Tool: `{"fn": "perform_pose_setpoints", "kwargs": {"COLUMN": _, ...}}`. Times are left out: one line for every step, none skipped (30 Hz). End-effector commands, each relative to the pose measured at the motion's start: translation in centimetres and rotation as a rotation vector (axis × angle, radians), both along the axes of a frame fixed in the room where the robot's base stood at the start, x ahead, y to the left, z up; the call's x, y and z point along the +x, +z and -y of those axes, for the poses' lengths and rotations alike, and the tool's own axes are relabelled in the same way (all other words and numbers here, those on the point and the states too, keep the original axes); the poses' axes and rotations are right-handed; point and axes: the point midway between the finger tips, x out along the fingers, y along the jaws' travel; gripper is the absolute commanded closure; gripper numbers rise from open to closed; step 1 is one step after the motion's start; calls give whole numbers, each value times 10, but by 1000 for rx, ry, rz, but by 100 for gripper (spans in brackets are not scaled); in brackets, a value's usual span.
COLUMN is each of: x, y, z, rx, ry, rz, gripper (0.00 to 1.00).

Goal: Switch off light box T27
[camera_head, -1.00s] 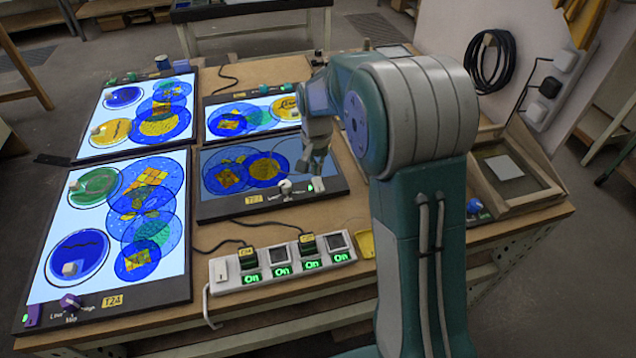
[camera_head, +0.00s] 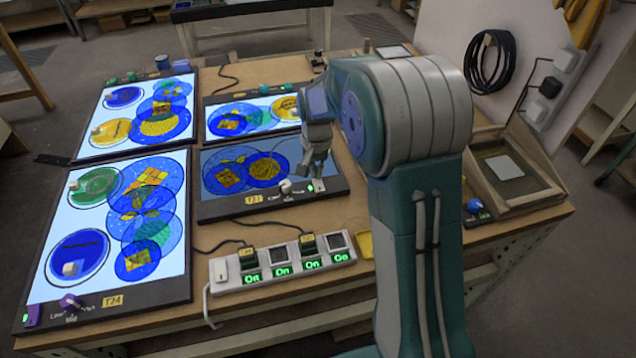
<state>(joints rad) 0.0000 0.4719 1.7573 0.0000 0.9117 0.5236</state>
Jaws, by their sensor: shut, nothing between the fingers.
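The light box (camera_head: 225,209) beside my gripper has a small yellow label (camera_head: 254,198) that looks like T27, though the print is hard to read. Its panel is dim blue-grey, darker than the other glowing boxes, with blue and yellow round pieces on it. On its front edge are a white knob (camera_head: 285,187) and a small green light (camera_head: 310,188). My gripper (camera_head: 318,181) is shut and empty, pointing down at the right end of that front edge, next to the green light. The fingertips partly hide the switch area, and I cannot tell whether they touch it.
Bright light boxes stand at left and behind, including T24 (camera_head: 112,300). A power strip (camera_head: 222,287) with several green "On" displays and two plugs lies in front. A wooden tray (camera_head: 533,197) stands at right. Cables run across the table.

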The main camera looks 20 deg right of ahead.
Motion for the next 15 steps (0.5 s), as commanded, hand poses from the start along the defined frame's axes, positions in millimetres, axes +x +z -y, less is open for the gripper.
{"fn": "perform_pose_setpoints", "kwargs": {"x": 0, "y": -1, "z": 0, "rx": 0, "ry": 0, "rz": 0, "gripper": 100}}
{"fn": "perform_pose_setpoints", "kwargs": {"x": 0, "y": -1, "z": 0, "rx": 0, "ry": 0, "rz": 0, "gripper": 100}}
{"fn": "perform_pose_setpoints", "kwargs": {"x": 0, "y": -2, "z": 0, "rx": 0, "ry": 0, "rz": 0, "gripper": 100}}
{"fn": "perform_pose_setpoints", "kwargs": {"x": 0, "y": -2, "z": 0, "rx": 0, "ry": 0, "rz": 0, "gripper": 100}}
{"fn": "perform_pose_setpoints", "kwargs": {"x": 0, "y": -2, "z": 0, "rx": 0, "ry": 0, "rz": 0, "gripper": 100}}
{"fn": "perform_pose_setpoints", "kwargs": {"x": 0, "y": -3, "z": 0, "rx": 0, "ry": 0, "rz": 0, "gripper": 100}}
{"fn": "perform_pose_setpoints", "kwargs": {"x": 0, "y": -3, "z": 0, "rx": 0, "ry": 0, "rz": 0, "gripper": 100}}
{"fn": "perform_pose_setpoints", "kwargs": {"x": 0, "y": -4, "z": 0, "rx": 0, "ry": 0, "rz": 0, "gripper": 100}}
{"fn": "perform_pose_setpoints", "kwargs": {"x": 0, "y": -4, "z": 0, "rx": 0, "ry": 0, "rz": 0, "gripper": 100}}
{"fn": "perform_pose_setpoints", "kwargs": {"x": 0, "y": -4, "z": 0, "rx": 0, "ry": 0, "rz": 0, "gripper": 100}}
{"fn": "perform_pose_setpoints", "kwargs": {"x": 0, "y": -5, "z": 0, "rx": 0, "ry": 0, "rz": 0, "gripper": 100}}
{"fn": "perform_pose_setpoints", "kwargs": {"x": 0, "y": -5, "z": 0, "rx": 0, "ry": 0, "rz": 0, "gripper": 100}}
{"fn": "perform_pose_setpoints", "kwargs": {"x": 0, "y": -6, "z": 0, "rx": 0, "ry": 0, "rz": 0, "gripper": 100}}
{"fn": "perform_pose_setpoints", "kwargs": {"x": 0, "y": -6, "z": 0, "rx": 0, "ry": 0, "rz": -1, "gripper": 100}}
{"fn": "perform_pose_setpoints", "kwargs": {"x": 0, "y": -7, "z": 0, "rx": 0, "ry": 0, "rz": -1, "gripper": 100}}
